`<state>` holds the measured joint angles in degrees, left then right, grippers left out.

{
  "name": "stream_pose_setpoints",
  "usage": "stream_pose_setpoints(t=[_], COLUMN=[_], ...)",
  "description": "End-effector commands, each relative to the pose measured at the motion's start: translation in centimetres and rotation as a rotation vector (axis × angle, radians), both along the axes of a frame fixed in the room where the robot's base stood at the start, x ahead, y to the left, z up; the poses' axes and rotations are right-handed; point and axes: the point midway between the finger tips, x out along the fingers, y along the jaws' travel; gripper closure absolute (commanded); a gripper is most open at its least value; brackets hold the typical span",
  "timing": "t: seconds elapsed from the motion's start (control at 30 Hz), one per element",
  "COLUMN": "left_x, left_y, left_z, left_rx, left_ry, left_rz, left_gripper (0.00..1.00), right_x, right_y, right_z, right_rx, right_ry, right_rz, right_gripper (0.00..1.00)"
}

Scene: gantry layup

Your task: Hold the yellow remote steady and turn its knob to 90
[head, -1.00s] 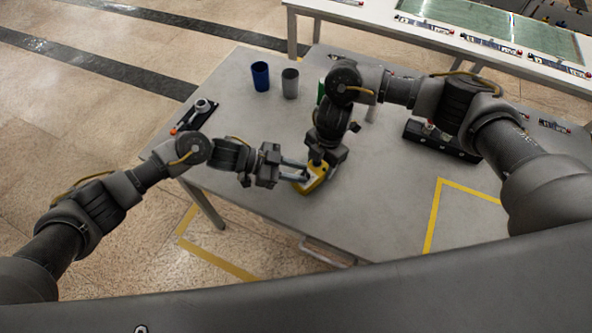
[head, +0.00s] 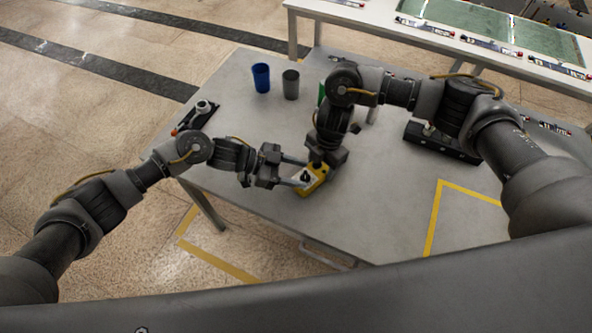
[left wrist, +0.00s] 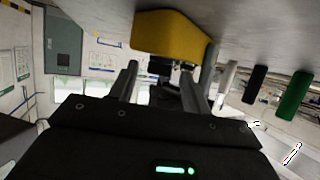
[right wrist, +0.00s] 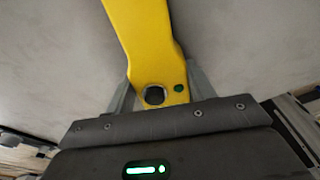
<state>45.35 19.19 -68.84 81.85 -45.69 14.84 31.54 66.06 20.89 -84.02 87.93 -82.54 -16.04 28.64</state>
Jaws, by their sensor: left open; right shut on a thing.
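The yellow remote (head: 318,182) lies near the front edge of the grey table. My right gripper (head: 322,163) comes down on its far end; the right wrist view shows its fingers on both sides of the yellow body (right wrist: 145,45), with a dark round part (right wrist: 154,95) and a green button (right wrist: 180,88) between them. My left gripper (head: 301,172) is open at the remote's left side. In the left wrist view the yellow body (left wrist: 170,38) is just beyond the fingers, and a dark part, probably the knob (left wrist: 160,66), shows between them. The knob's setting cannot be read.
A blue cup (head: 261,78) and a grey cup (head: 290,84) stand at the back. A dark device (head: 196,117) lies at the left edge. A black holder (head: 440,142) stands on the right, behind a yellow-taped area.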

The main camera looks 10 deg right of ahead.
Motion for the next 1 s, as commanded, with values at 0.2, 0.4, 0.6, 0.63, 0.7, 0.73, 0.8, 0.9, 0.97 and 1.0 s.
stream_pose_setpoints(t=[0.2, 0.4, 0.6, 0.63, 0.7, 0.73, 0.8, 0.9, 0.97, 1.0], left_x=[0.6, 1.3, 1.9, 2.0, 2.1, 2.1, 2.1, 2.2, 2.2, 2.2], left_y=[2.7, 6.6, 9.5, 9.8, 10.4, 10.5, 10.8, 10.9, 10.9, 10.9], left_z=[1.0, 2.7, 4.0, 4.1, 4.3, 4.4, 4.5, 4.6, 4.6, 4.6], left_rx=[0.002, 0.002, 0.001, 0.001, 0.002, 0.001, 0.001, 0.0, 0.0, 0.0], left_ry=[-0.002, -0.002, -0.001, -0.001, -0.001, -0.001, -0.001, -0.001, 0.0, -0.001], left_rz=[0.004, 0.004, 0.003, 0.003, 0.003, 0.002, 0.002, 0.002, 0.001, 0.002], left_gripper=[0.52, 0.52, 0.52, 0.52, 0.52, 0.52, 0.52, 0.52, 0.52, 0.52], right_x=[0.0, 0.1, 0.1, 0.1, 0.1, 0.1, 0.1, 0.1, 0.1, 0.1], right_y=[-0.1, -0.1, 0.0, 0.0, 0.0, 0.0, 0.0, 0.0, 0.0, 0.0], right_z=[0.0, 0.0, 0.0, 0.0, 0.0, 0.0, 0.0, 0.0, 0.0, 0.0], right_rx=[-0.001, 0.0, 0.0, 0.0, 0.0, 0.0, 0.0, 0.0, 0.0, 0.0], right_ry=[0.0, -0.001, -0.001, -0.001, -0.001, -0.001, -0.001, -0.001, -0.001, -0.001], right_rz=[-0.002, -0.002, -0.002, -0.002, -0.002, -0.002, -0.002, -0.002, -0.002, -0.002], right_gripper=[0.77, 0.77, 0.77, 0.77, 0.77, 0.77, 0.77, 0.77, 0.77, 0.77])
